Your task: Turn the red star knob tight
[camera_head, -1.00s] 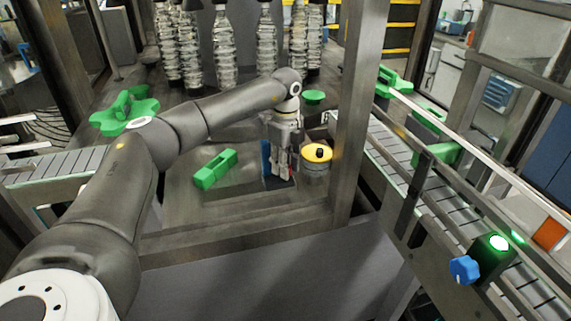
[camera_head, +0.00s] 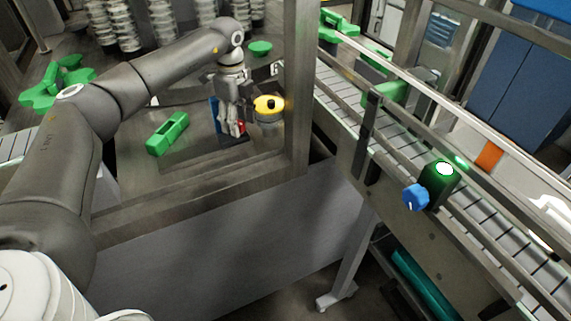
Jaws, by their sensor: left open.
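My left gripper (camera_head: 232,127) points down inside the machine frame, with its fingers open. A small red part (camera_head: 240,127), which looks like the red star knob, shows at its fingertips, mostly hidden by the fingers. I cannot tell whether the fingers touch it. A blue part (camera_head: 214,112) stands just left of the gripper. A yellow-topped round unit with a black knob (camera_head: 269,104) stands close to its right. My right gripper is not in view.
A green block (camera_head: 167,134) lies left of the gripper. A frame post (camera_head: 297,90) rises to the right. Beyond it runs a conveyor with a blue knob (camera_head: 416,197) and a green-lit box (camera_head: 440,180). Several clear bottles (camera_head: 165,25) stand behind my arm.

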